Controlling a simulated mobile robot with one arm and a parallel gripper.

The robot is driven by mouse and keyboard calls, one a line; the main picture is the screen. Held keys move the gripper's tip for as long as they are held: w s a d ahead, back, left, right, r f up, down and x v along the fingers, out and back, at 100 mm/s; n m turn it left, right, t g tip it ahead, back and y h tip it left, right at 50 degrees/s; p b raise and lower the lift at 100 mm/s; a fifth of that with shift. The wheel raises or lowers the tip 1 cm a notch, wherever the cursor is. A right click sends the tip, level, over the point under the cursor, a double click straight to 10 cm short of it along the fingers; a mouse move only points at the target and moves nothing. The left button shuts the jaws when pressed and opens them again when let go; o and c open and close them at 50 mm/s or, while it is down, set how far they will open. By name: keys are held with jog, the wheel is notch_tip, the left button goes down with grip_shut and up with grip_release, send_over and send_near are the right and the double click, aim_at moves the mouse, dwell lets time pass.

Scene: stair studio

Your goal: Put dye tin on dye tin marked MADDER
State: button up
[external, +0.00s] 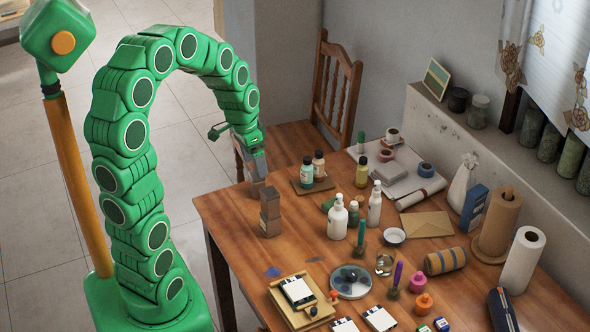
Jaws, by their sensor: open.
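Two boxy grey-brown tins stand one on the other near the table's left edge, an upper tin (270,203) and a lower tin (271,228). A similar small grey-brown block (258,187), which looks like another tin, sits just behind them at the table's left side. My gripper (257,175) points down at this block with its jaws open. I cannot tell whether the fingers are around the block or just above it. No marking such as MADDER is readable on any of the tins. My gripper's fingers partly hide the block's top.
A small tray (313,184) with two bottles stands to the right of my gripper. A white pump bottle (338,218) and other bottles stand further right. A wooden chair (335,90) is behind the table. Bare wood (232,240) lies in front of the stacked tins.

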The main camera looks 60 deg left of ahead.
jog(key=s+d+r+g, duration=0.1)
jog(key=s+d+r, duration=0.15)
jog(key=d, duration=0.35)
jog(key=s+d+r+g, duration=0.1)
jog(key=s+d, duration=0.3)
jog(key=d, duration=0.2)
jog(key=s+d+r, duration=0.1)
jog(key=s+d, duration=0.3)
jog(key=s, duration=0.3)
jog(key=s+d+r+g+y, duration=0.1)
jog(key=s+d, duration=0.3)
jog(key=s, duration=0.3)
jog(key=shift+d, duration=0.15)
